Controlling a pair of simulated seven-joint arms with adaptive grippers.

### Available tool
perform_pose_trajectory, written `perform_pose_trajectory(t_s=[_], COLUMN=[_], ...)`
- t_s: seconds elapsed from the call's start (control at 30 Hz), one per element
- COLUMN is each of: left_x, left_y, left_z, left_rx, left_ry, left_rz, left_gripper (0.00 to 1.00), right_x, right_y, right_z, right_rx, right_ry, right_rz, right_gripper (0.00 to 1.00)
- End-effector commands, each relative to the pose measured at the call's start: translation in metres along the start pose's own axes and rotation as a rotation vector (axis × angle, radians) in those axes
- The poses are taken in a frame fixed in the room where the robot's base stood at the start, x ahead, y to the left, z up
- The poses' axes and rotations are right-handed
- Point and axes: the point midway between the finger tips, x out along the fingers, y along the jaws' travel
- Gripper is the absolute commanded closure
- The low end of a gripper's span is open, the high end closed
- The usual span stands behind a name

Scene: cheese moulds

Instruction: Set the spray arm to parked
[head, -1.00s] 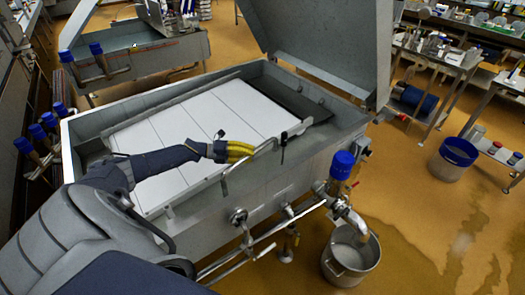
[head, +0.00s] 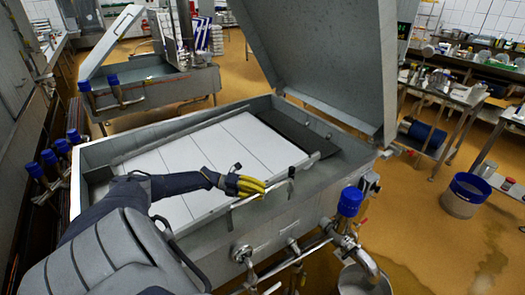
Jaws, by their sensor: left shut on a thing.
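A wide steel vat (head: 345,165) with its lid raised stands in front of me. Inside it lie white slabs (head: 185,165) side by side. A thin grey bar (head: 275,185), which I take for the spray arm, runs slantwise along the vat's near right side. A small dark upright piece (head: 291,174) stands on it. My left gripper (head: 256,187), with yellow fingers, reaches over the slabs to this bar. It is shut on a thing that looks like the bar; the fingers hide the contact. My right gripper is out of view.
The raised lid (head: 315,60) blocks the space behind the vat. A blue-capped valve and pipe (head: 349,203) stick out at the front right above a metal bucket (head: 365,280). A second vat (head: 155,90) stands at the back left.

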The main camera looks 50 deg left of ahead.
Motion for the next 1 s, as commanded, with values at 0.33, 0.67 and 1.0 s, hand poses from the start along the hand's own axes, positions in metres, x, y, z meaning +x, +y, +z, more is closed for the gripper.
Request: perform_pose_trajectory(t_s=[0.33, 0.67, 1.0], left_x=[0.004, -0.007, -0.063], left_y=[0.002, 0.002, 0.002], left_z=[-0.006, -0.004, -0.004], left_rx=[-0.008, -0.008, -0.007], left_ry=[0.013, 0.009, 0.009], left_rz=[-0.005, -0.002, 0.000], left_gripper=[0.59, 0.59, 0.59], right_x=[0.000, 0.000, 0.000], right_y=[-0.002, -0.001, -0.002], right_z=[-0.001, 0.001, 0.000], right_rx=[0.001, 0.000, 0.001], right_ry=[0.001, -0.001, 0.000], right_rz=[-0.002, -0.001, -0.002], right_gripper=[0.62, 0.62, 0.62])
